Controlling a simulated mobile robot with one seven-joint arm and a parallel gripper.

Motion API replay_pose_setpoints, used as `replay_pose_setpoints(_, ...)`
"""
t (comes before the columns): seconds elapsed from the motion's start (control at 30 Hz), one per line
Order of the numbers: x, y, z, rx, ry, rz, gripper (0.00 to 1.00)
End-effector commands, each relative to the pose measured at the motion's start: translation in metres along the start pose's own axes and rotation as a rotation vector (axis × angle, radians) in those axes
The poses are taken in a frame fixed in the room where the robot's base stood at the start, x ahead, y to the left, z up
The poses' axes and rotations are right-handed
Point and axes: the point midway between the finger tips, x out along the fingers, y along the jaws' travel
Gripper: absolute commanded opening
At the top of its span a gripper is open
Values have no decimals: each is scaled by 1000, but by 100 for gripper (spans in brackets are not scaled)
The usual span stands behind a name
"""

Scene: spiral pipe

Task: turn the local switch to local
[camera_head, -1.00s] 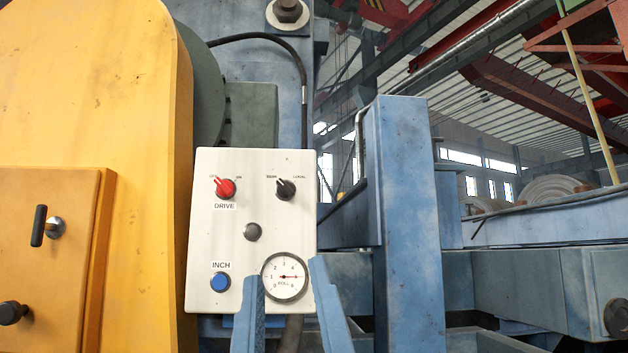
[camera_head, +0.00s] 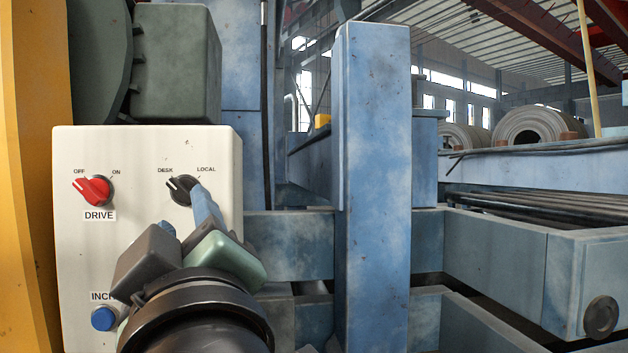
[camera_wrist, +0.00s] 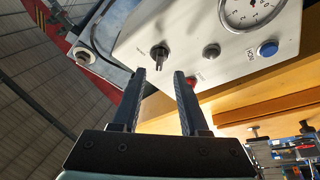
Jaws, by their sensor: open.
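The local switch (camera_head: 181,190) is a black knob on the white control panel (camera_head: 140,150), between the labels DESK and LOCAL. Its pointer leans up and left, toward DESK. My gripper (camera_head: 187,207) is open in front of the panel, just below the knob. One blue finger overlaps the knob's lower right edge in the head view; the other finger is mostly hidden behind the wrist. In the wrist view the switch (camera_wrist: 159,54) shows between and just beyond the fingertips (camera_wrist: 159,73). I cannot tell whether a finger touches it.
The red DRIVE knob (camera_head: 95,190) is left of the switch, turned toward OFF. A blue INCH button (camera_head: 103,318) sits lower left. A gauge (camera_wrist: 247,12) and a dark button (camera_wrist: 211,51) show in the wrist view. A blue column (camera_head: 372,200) stands right of the panel.

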Motion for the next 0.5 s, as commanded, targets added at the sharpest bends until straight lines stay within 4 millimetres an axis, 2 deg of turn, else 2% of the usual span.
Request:
replay_pose_setpoints(0.03, 12, 0, -2, 1, 1, -5, 44)
replay_pose_setpoints(0.2, 41, 1, -2, 1, 1, -3, 44)
replay_pose_setpoints(0.33, 54, 1, -2, 0, 0, -1, 44)
replay_pose_setpoints(0.5, 60, 0, -1, 0, 1, 0, 44)
